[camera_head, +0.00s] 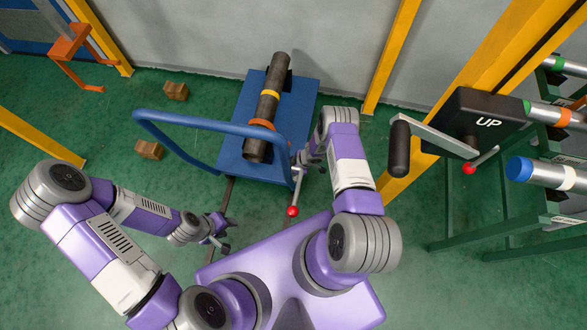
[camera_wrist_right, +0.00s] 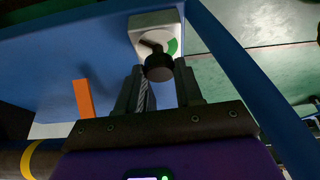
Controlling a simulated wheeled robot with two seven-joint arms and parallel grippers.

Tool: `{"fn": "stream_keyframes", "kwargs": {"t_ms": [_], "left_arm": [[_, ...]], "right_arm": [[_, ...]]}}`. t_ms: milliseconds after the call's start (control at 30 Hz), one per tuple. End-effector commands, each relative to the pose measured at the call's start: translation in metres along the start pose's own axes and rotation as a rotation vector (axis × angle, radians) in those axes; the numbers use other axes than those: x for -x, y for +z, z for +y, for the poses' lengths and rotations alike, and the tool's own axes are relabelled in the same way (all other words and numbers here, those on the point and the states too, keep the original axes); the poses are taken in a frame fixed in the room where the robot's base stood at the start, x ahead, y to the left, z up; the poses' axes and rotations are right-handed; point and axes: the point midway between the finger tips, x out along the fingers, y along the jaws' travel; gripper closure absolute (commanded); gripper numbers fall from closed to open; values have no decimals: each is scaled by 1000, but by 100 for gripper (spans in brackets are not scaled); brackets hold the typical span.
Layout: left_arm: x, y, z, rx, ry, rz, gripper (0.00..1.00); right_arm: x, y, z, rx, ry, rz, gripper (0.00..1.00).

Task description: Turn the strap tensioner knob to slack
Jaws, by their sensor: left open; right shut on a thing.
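The strap tensioner knob (camera_wrist_right: 159,67) is dark and round, in front of a pale box (camera_wrist_right: 150,22) on the blue cart. A green patch (camera_wrist_right: 172,46) shows on the box's right side, and a dark pointer (camera_wrist_right: 150,43) points to the upper left, away from it. My right gripper (camera_wrist_right: 158,78) is shut on the knob, one finger at each side. In the head view the right arm reaches the cart's right side, where the knob cannot be made out. My left gripper (camera_head: 223,236) is open and empty, low over the floor left of my base.
The blue cart (camera_head: 299,97) carries a dark pipe (camera_head: 276,75) with yellow and orange bands. Its blue handle (camera_head: 190,121) arches toward the left arm. A red-ball lever (camera_head: 292,211) stands near the right arm. A crank (camera_head: 400,148) and pipe rack (camera_head: 450,200) are at right.

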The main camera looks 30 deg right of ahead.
Motion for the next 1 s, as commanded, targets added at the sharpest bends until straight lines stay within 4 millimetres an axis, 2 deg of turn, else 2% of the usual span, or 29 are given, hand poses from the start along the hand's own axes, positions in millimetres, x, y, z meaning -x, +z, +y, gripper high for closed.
{"fn": "stream_keyframes", "kwargs": {"t_ms": [700,1000], "left_arm": [[0,0,0,0,0,0,57],[0,0,0,0,0,0,57]], "right_arm": [[-1,-1,3,517,-214,-2,95],[-1,-2,4,655,-271,0,95]]}}
